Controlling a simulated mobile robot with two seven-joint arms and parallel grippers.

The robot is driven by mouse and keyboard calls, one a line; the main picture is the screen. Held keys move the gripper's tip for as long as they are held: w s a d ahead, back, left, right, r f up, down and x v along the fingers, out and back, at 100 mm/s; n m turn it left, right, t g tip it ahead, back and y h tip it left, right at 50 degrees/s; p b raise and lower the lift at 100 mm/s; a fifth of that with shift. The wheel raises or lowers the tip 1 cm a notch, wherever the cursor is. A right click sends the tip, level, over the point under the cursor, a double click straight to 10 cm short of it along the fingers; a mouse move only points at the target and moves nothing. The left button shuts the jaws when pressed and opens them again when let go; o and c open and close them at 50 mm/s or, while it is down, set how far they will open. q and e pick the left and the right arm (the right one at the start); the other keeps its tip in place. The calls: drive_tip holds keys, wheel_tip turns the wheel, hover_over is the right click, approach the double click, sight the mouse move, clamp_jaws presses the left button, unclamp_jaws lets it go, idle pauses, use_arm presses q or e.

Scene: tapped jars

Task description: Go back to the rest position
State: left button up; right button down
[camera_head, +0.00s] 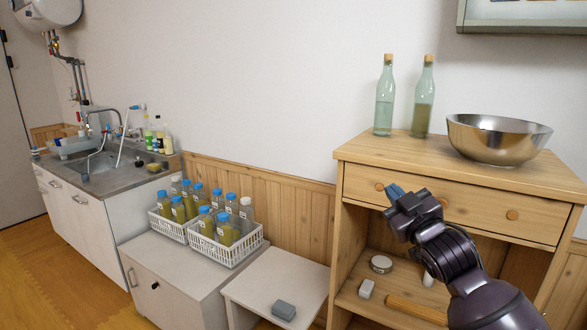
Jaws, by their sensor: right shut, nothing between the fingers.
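My right gripper (396,192) is shut and empty. It is raised in front of the drawer front of the wooden cabinet (362,158), at the right of the head view, with its arm coming in from the lower right. I cannot tell whether it touches the drawer; it overlaps the front near the left knob. My left gripper is not in view.
Two glass bottles (384,100) and a metal bowl (496,138) stand on the cabinet. White baskets (236,256) of blue-capped jars stand on a low cabinet. A grey block (284,309) lies on a low white table (262,284). A sink counter (118,176) is at left.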

drive_tip(key=s+d+f+m+g+h, duration=0.1)
drive_tip(key=s+f+m, duration=0.1)
drive_tip(key=s+f, duration=0.5)
drive_tip(key=s+d+f+m+g+h, duration=0.1)
drive_tip(key=s+d+f, duration=0.1)
drive_tip(key=f, duration=0.9)
drive_tip(key=s+d+f+m+g+h, duration=0.1)
drive_tip(key=s+f+m+g+h, duration=0.1)
drive_tip(key=s+f, duration=0.45)
drive_tip(key=s+d+f+m+g+h, duration=0.1)
drive_tip(key=s+f+g, duration=0.1)
drive_tip(key=s+f, duration=0.7)
drive_tip(key=s+d+f+m+g, duration=0.2)
drive_tip(key=s+f, duration=0.6)
drive_tip(key=s, duration=0.1)
drive_tip(key=shift+f+h, duration=0.35)
drive_tip(key=shift+h, duration=0.05)
